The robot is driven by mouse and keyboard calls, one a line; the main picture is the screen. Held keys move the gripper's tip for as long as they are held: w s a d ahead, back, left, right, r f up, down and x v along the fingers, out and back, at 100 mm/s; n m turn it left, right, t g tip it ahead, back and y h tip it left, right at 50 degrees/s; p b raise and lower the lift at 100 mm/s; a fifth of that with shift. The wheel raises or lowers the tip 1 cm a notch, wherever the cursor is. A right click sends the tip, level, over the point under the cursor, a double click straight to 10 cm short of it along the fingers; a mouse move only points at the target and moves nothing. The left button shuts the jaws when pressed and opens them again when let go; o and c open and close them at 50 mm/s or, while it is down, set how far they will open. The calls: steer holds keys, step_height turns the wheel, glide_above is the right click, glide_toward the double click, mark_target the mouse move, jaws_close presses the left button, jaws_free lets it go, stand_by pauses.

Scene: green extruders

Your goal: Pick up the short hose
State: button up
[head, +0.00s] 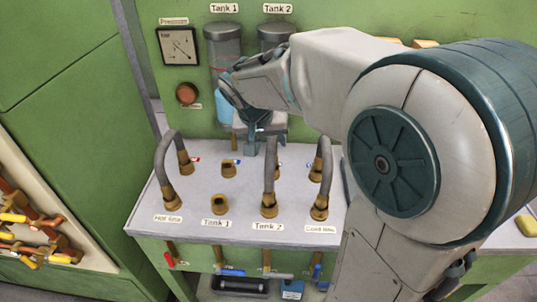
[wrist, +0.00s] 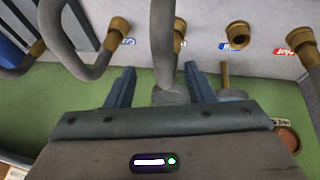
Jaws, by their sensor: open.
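Several grey hoses with brass ends stand on the panel: a left hose (head: 166,155) at Hot line, a middle hose (head: 269,172) at Tank 2 and a right hose (head: 325,155) at Cold line. I cannot tell which one is the short hose. My gripper (head: 262,143) is at the back of the panel, near the middle hose's upper end. In the wrist view, my gripper (wrist: 160,76) is open, with the middle hose (wrist: 163,40) between its blue fingers in the picture. I cannot tell whether they touch it.
The light panel (head: 190,205) has open brass ports at Tank 1 (head: 219,204) and behind it (head: 229,170). A green wall with a pressure gauge (head: 178,46) and grey tanks (head: 224,45) stands behind. Coloured valve handles (head: 232,272) hang below the front edge.

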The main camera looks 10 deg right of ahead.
steer(key=shift+p+x, duration=0.85)
steer(key=shift+x, duration=2.7)
steer(key=shift+w+a, duration=0.15)
jaws_close()
